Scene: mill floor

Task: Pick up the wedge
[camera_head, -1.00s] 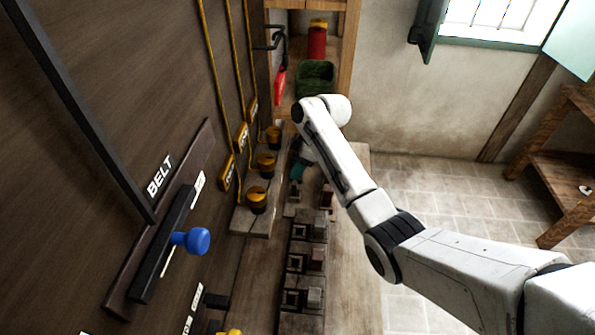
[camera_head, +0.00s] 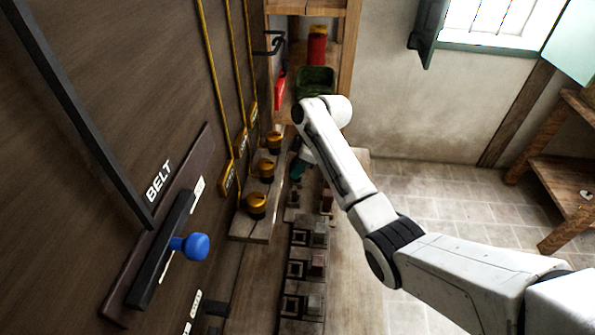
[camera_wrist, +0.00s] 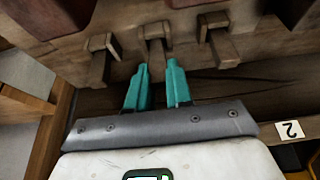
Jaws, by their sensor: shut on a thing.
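In the wrist view, the two teal fingers of my gripper (camera_wrist: 159,75) are close together at the middle one of three small brown wooden wedges (camera_wrist: 157,47). The gripper is shut on this wedge, whose lower part lies between the fingertips. It looks still at its wooden bench. Another wedge (camera_wrist: 100,58) is to the left and one (camera_wrist: 222,48) to the right, both clear of the fingers. In the head view, the teal tip of my gripper (camera_head: 299,169) is partly hidden by my arm, and the held wedge cannot be made out.
A bench with dark square sockets (camera_head: 297,269) and small blocks runs below the gripper. Brass knobs (camera_head: 257,206) stand close on its left. A blue-knobbed belt lever (camera_head: 196,245) is on the wall panel. A green bin (camera_head: 317,81) stands beyond. The floor on the right is open.

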